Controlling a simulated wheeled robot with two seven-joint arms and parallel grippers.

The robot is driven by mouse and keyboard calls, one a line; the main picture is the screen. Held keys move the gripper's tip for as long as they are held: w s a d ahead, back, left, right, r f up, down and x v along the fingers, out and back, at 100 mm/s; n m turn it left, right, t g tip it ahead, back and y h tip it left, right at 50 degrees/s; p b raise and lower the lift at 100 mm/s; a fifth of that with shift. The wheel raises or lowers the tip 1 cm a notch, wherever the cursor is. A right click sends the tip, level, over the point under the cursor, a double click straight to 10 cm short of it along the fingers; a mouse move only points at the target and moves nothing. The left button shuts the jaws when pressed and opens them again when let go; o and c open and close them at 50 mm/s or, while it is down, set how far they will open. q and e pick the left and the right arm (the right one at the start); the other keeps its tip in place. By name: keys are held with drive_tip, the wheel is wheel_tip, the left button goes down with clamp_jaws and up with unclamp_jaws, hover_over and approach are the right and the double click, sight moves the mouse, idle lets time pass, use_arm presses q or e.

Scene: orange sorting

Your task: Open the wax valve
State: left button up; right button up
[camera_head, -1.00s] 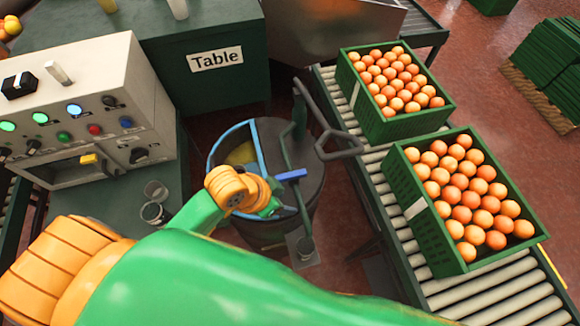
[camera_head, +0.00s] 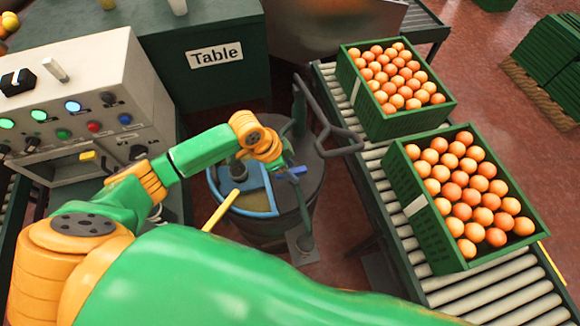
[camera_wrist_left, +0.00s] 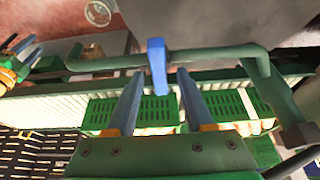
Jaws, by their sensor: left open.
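The wax valve's blue handle (camera_head: 296,171) sticks out at the rim of the dark round wax drum (camera_head: 290,200). In the left wrist view the blue handle (camera_wrist_left: 157,65) hangs from a grey-green pipe, between the fingertips as seen. My left gripper (camera_head: 281,168) is at the handle, largely hidden by its own wrist in the head view. In the left wrist view its two fingers (camera_wrist_left: 160,74) are apart, one on each side of the handle; I cannot tell if they touch it. What looks like my right gripper (camera_wrist_left: 20,48) shows at the left edge there, its jaws unclear.
A control box (camera_head: 85,90) with lit buttons stands left of the drum. A dark curved handle (camera_head: 340,140) rises at the drum's right. A roller conveyor (camera_head: 375,180) carries two green crates of oranges (camera_head: 425,235) (camera_head: 372,125). A green table (camera_head: 225,85) stands behind.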

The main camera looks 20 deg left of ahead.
use_arm(q)
clamp_jaws()
